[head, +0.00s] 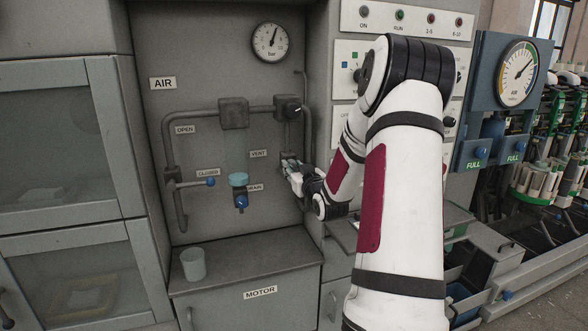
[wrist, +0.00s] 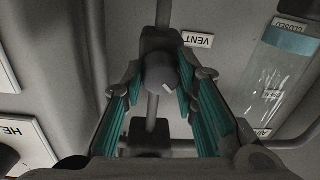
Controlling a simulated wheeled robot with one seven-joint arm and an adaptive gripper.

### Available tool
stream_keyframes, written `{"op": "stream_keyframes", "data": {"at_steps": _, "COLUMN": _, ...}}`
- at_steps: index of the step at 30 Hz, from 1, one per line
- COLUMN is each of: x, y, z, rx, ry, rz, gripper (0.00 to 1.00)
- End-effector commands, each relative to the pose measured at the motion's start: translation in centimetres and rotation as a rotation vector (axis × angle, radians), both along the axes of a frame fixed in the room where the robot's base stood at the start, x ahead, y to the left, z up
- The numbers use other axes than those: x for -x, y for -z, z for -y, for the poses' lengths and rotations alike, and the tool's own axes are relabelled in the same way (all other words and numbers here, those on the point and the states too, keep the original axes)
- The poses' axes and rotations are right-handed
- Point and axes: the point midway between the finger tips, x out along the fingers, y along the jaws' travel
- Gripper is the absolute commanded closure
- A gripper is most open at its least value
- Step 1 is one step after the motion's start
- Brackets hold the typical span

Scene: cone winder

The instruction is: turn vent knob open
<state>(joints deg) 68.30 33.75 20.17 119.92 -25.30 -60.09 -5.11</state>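The vent knob (wrist: 160,78) is a dark grey round knob with a small white mark, on a pipe fitting beside the VENT label (wrist: 197,40). My gripper (wrist: 165,82) is open, with its teal-padded fingers on either side of the knob. A gap shows between the left finger and the knob; the right finger is close, and I cannot tell whether it touches. In the head view my gripper (head: 290,168) is at the right pipe of the air panel, right of the VENT label (head: 258,153). There the gripper mostly hides the knob.
Another dark knob (head: 292,109) sits above on the pipe. A blue-tipped lever (head: 210,181) is by the CLOSED label. A bowl with a blue drain knob (head: 240,202) hangs left of my gripper. A grey cup (head: 193,264) stands on the ledge (head: 245,255), which is otherwise clear.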

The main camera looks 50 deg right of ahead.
Motion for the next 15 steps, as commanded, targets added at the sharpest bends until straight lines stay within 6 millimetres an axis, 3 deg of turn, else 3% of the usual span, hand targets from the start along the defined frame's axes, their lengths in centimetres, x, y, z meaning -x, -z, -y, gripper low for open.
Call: {"op": "stream_keyframes", "data": {"at_steps": 15, "x": 0.04, "y": -0.09, "z": -0.03, "rx": -0.067, "ry": -0.001, "rz": 0.040, "gripper": 1.00}}
